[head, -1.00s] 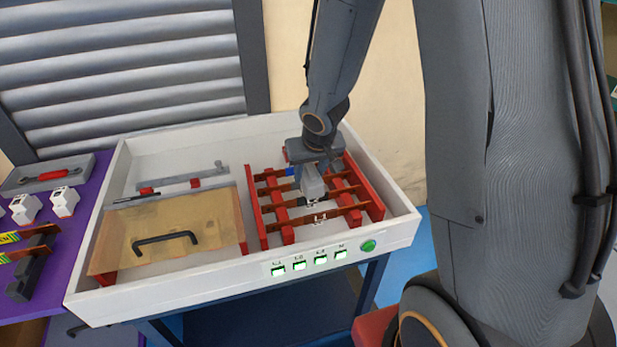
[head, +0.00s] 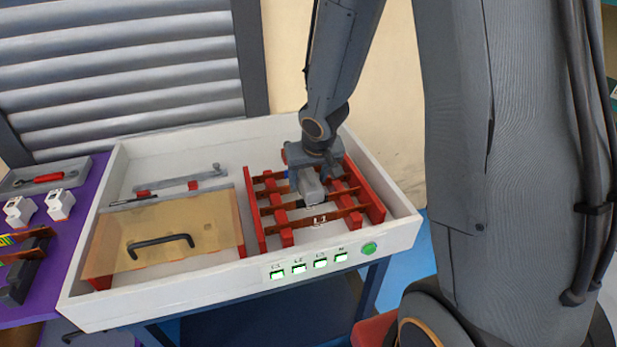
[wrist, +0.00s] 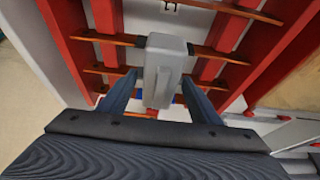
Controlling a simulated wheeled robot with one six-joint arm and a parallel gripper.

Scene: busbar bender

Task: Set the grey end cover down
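The grey end cover (head: 311,187) is a small block over the copper bars inside the red frame (head: 376,190) in the head view. In the wrist view the grey end cover (wrist: 164,68) lies across a copper bar, with small dark pieces at its sides. My gripper (wrist: 158,82) is open, its two fingers spread to either side of the cover's near end. A gap shows beside the left finger; the right fingertip is close to the cover, and I cannot tell whether it touches. The cover's underside is hidden.
A white tray (head: 165,300) surrounds the frame. Left of the frame is a tan see-through cover (head: 200,215) with a black handle (head: 160,243). A green button (head: 369,248) is on the front wall. A purple table (head: 62,240) with several parts stands at left.

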